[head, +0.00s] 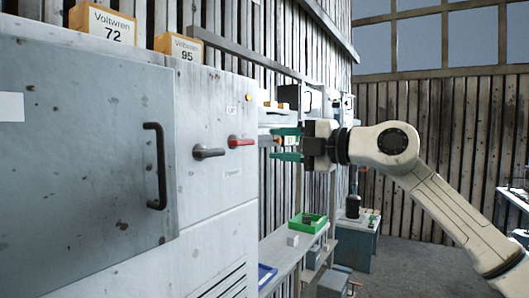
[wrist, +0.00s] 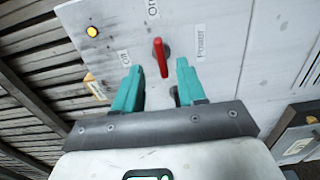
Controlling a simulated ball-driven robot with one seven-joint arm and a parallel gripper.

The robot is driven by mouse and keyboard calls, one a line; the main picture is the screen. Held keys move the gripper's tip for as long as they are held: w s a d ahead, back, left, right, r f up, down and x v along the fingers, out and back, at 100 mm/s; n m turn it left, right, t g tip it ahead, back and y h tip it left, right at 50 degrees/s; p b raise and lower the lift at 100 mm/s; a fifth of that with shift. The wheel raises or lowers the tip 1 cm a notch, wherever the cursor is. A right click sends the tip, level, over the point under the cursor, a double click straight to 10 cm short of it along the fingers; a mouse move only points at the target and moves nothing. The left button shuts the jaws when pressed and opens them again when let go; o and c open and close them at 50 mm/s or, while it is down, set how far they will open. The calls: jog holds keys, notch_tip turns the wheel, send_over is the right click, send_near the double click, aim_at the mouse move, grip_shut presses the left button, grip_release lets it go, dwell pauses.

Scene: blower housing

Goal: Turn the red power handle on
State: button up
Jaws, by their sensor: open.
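The red power handle (head: 241,142) is a short lever on the front of the grey metal cabinet, right of a grey handle. In the wrist view the red handle (wrist: 161,57) lies just ahead of my fingertips, roughly midway between them. My gripper (head: 275,144) has teal fingers, spread open and empty, to the right of the handle in the head view. The fingers (wrist: 157,80) appear apart from the handle.
A grey handle (head: 209,153) sits close left of the red one. A black door handle (head: 155,166) projects further left. A yellow lamp (wrist: 92,31) is on the panel. A shelf with a green tray (head: 307,223) stands below my gripper.

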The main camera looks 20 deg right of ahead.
jog(key=shift+b+v, duration=0.5)
jog(key=shift+v, duration=1.65)
